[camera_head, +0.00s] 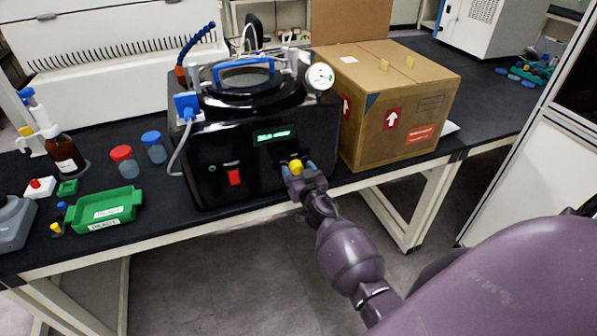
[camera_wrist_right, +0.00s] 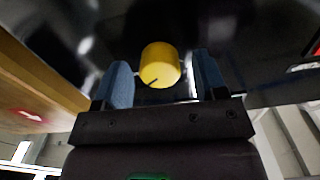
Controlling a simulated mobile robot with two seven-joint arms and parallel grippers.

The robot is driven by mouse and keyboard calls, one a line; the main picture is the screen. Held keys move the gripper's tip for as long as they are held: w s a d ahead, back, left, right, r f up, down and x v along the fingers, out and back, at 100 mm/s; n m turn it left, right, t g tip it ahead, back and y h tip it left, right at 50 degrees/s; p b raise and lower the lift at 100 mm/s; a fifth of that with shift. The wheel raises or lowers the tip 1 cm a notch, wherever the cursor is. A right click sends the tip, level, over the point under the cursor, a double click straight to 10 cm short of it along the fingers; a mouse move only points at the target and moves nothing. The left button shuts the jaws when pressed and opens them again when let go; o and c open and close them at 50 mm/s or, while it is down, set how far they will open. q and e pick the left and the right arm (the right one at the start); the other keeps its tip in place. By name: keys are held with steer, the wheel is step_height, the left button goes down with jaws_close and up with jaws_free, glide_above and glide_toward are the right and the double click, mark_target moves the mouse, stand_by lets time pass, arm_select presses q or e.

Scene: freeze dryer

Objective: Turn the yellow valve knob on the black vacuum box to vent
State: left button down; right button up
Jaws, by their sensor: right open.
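The black vacuum box (camera_head: 215,150) stands on the bench, with a lit green display and a red switch on its front. The yellow valve knob (camera_head: 296,166) sticks out from the lower right of that front. In the right wrist view the yellow knob (camera_wrist_right: 159,65) shows a dark pointer line on its face. My right gripper (camera_head: 298,171) is at the knob. Its blue-padded fingers, also in the right wrist view (camera_wrist_right: 161,82), are open on either side of the knob, with gaps visible between pads and knob. My left gripper is not in view.
A cardboard box (camera_head: 385,110) stands close to the right of the vacuum box. A green tray (camera_head: 104,209), small capped jars (camera_head: 125,160) and a brown bottle (camera_head: 65,152) are on the left of the bench. The floor in front is clear.

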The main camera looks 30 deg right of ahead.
steer(key=c, duration=0.9)
